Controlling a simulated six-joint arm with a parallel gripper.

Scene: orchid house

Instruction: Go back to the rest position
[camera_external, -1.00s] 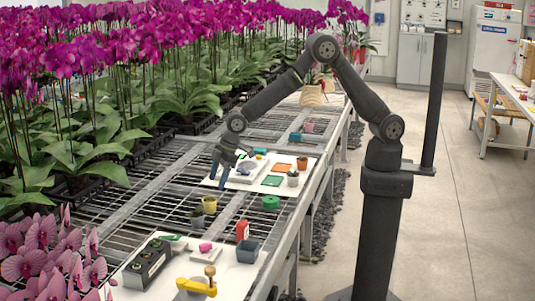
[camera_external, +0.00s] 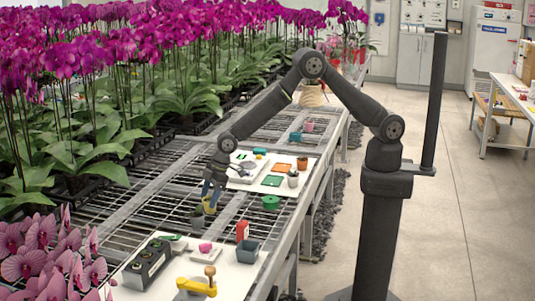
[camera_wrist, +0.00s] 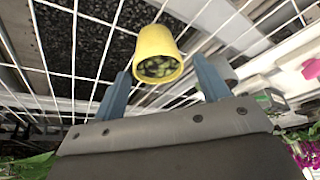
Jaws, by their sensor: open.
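My gripper (camera_external: 210,194) is open, low over the wire bench next to a yellow pot (camera_external: 210,206). In the wrist view my two blue-grey fingers (camera_wrist: 160,72) stand apart, with the yellow pot (camera_wrist: 157,42) in view between them. Gaps show on both sides of the pot, and its opening shows dark and green contents. The outside view shows the pot upright on the bench, partly covered by the fingers. My arm reaches out and down from its column.
A grey pot (camera_external: 197,218) stands close by, in front of the yellow one. A green round container (camera_external: 271,202) is to the right. A white tray (camera_external: 247,185) with small items lies behind. Orchids (camera_external: 75,150) crowd the left.

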